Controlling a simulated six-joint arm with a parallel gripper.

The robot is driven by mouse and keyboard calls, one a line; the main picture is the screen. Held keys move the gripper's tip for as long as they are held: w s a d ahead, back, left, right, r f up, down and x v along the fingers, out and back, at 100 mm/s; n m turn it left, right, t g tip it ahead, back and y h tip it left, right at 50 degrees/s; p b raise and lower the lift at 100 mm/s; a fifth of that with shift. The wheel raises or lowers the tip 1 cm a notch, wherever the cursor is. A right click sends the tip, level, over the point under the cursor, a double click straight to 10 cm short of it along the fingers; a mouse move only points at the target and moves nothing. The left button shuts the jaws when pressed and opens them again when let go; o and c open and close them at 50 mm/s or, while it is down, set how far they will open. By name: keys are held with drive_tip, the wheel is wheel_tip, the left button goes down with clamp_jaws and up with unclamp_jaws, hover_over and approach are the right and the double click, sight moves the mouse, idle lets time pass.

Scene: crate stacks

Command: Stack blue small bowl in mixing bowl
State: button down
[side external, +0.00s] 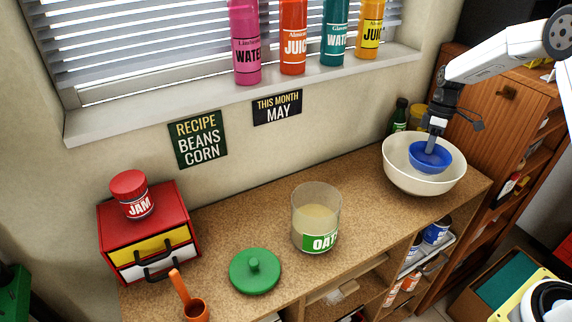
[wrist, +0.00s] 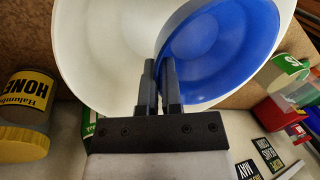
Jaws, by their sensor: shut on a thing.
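The blue small bowl (side external: 442,157) is inside the cream mixing bowl (side external: 405,176) at the right end of the counter. My gripper (side external: 431,148) reaches down into the blue bowl from above and is shut on its wall. In the wrist view my fingers (wrist: 160,88) pinch the near-left rim of the blue bowl (wrist: 225,50), with the white inside of the mixing bowl (wrist: 105,50) behind and to the left. I cannot tell whether the blue bowl touches the mixing bowl's bottom.
A honey jar (wrist: 25,115) and a green bottle (side external: 400,115) stand behind the mixing bowl by the wall. A clear oats jar (side external: 316,215), a green lid (side external: 255,272) and an orange scoop (side external: 190,300) are further left. A red drawer box (side external: 118,233) carries a jam jar (side external: 132,195).

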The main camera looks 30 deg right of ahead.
drive_tip(key=shift+w+d+f, duration=0.25)
drive_tip(key=shift+w+f, duration=0.55)
drive_tip(key=shift+f, duration=0.2)
drive_tip(key=shift+w+d+f, duration=0.1)
drive_tip(key=shift+w+f, duration=0.1)
drive_tip(key=shift+f, duration=1.6)
drive_tip(key=shift+f, duration=0.35)
drive_tip(key=c, duration=0.8)
unclamp_jaws()
drive_tip(key=shift+r, duration=0.2)
